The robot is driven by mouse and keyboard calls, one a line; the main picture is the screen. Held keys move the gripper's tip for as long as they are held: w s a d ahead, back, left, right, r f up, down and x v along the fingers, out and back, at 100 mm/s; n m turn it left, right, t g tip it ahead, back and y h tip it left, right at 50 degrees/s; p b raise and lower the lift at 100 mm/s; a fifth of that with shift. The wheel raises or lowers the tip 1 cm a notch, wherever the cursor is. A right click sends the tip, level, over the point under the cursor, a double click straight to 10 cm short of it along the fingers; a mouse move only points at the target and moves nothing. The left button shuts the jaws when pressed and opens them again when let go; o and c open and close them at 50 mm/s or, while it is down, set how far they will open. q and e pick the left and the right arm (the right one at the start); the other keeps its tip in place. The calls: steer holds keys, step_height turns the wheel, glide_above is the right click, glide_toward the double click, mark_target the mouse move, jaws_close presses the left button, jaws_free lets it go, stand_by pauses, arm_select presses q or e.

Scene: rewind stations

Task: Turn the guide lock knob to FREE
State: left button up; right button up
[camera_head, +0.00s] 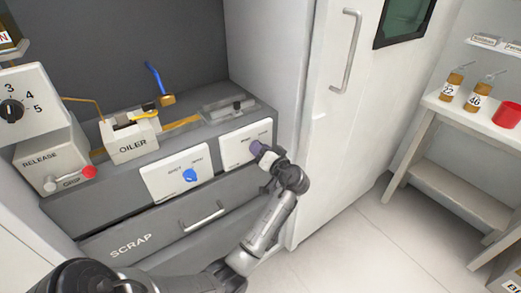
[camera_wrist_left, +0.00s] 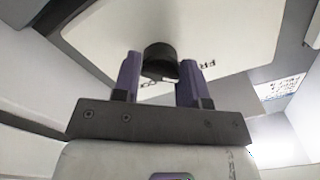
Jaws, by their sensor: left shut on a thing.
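The guide lock knob (camera_wrist_left: 160,60) is a round black knob on a white panel (camera_head: 233,152). In the left wrist view it sits between the two purple fingers of my left gripper (camera_wrist_left: 160,82), which is shut on it. Part of the lettering, starting "FR", shows on the panel to the right of the knob; more letters are partly hidden by the fingers. In the head view my left gripper (camera_head: 258,149) is against the right-hand panel and hides the knob. The knob's pointer cannot be made out. My right gripper is not in view.
A second white panel with a blue knob (camera_head: 190,175) is just to the left. Below is the SCRAP drawer (camera_head: 150,232) with its handle. The OILER box (camera_head: 130,143) and the RELEASE box with a red-ended lever (camera_head: 88,172) stand further left. A white door (camera_head: 345,120) rises at right.

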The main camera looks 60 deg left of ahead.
arm_select(q)
steer(key=o, duration=0.9)
steer(key=shift+w+d+p, duration=0.2)
steer(key=shift+d+p, duration=0.5)
steer(key=shift+d, duration=1.6)
steer(key=shift+w+d+p, duration=0.2)
steer(key=shift+d+p, duration=0.55)
steer(key=shift+d, duration=1.6)
steer(key=shift+w+d+p, duration=0.2)
steer(key=shift+d+p, duration=0.5)
steer(key=shift+d, duration=1.6)
